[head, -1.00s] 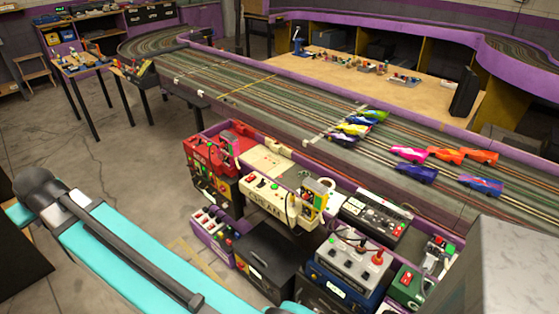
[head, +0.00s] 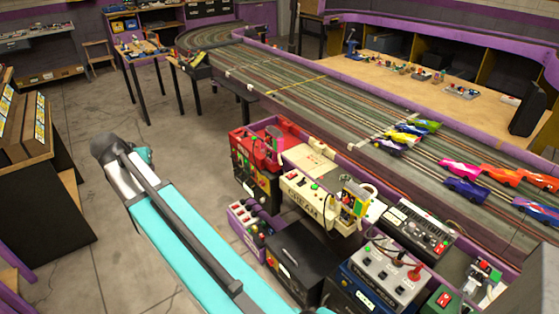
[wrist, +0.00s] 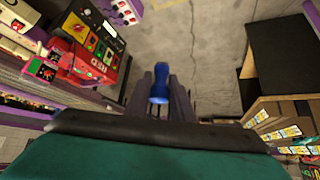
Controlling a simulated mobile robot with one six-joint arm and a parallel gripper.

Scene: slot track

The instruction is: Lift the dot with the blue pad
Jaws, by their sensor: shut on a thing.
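My gripper (wrist: 160,78) is in the middle of the wrist view, its two dark fingers shut on a blue piece (wrist: 159,92). The piece is narrow and rounded, with a lower end that sticks out between the fingers. It is held above the grey floor, touching nothing else that I can see. Whether it is the blue pad is not clear, and I cannot make out a dot on it. In the head view my arm reaches in at lower left, and the gripper and the piece do not show clearly.
A red control box (head: 258,148), a cream box (head: 308,190) and other boxes stand beside the slot track (head: 290,85). Several toy cars (head: 408,133) sit on the track. A dark cabinet (head: 45,190) stands at left. Open concrete floor (head: 115,105) lies between.

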